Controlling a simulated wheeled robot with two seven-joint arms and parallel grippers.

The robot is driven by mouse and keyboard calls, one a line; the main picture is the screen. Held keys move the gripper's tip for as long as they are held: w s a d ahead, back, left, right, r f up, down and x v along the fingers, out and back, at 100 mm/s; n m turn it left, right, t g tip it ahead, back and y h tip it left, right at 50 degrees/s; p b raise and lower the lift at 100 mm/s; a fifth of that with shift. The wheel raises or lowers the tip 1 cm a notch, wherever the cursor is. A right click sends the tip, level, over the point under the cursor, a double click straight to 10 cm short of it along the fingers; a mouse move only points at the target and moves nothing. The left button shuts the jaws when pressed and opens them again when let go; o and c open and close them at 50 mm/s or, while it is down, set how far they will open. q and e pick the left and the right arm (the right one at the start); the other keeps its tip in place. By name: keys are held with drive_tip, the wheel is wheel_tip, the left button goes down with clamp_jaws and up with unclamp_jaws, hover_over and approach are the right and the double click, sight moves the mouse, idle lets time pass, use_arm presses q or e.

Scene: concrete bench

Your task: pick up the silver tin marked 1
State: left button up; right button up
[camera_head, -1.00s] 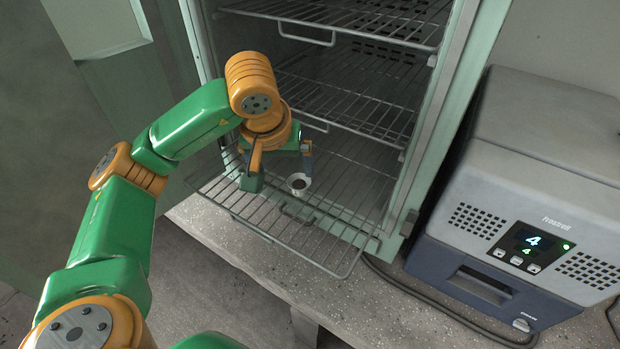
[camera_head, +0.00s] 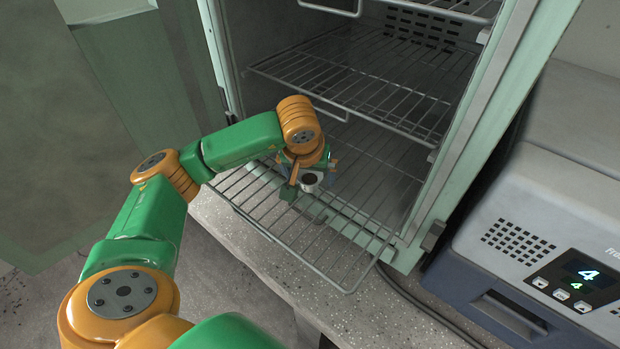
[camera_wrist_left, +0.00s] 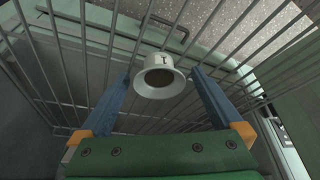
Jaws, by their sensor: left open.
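The silver tin marked 1 (camera_wrist_left: 160,78) is a small pale cup with a wider rim and a dark inside; the "1" shows on its side in the left wrist view. In the head view the tin (camera_head: 310,182) is on the lowest, pulled-out wire rack (camera_head: 330,252), partly hidden by my left gripper (camera_head: 307,186). My left gripper (camera_wrist_left: 162,73) is open, with one blue finger on each side of the tin and only narrow gaps showing. I cannot tell whether either finger touches it. My right gripper is not in view.
The cabinet has more wire racks (camera_head: 360,80) above and a green side frame (camera_head: 465,150) to the right. A grey-blue device (camera_head: 545,220) with a lit "4" stands on the bench (camera_head: 235,235) at right. A cable (camera_head: 420,305) runs along the bench. The upper racks look empty.

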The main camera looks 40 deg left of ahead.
use_arm(q)
drive_tip(key=c, duration=1.4)
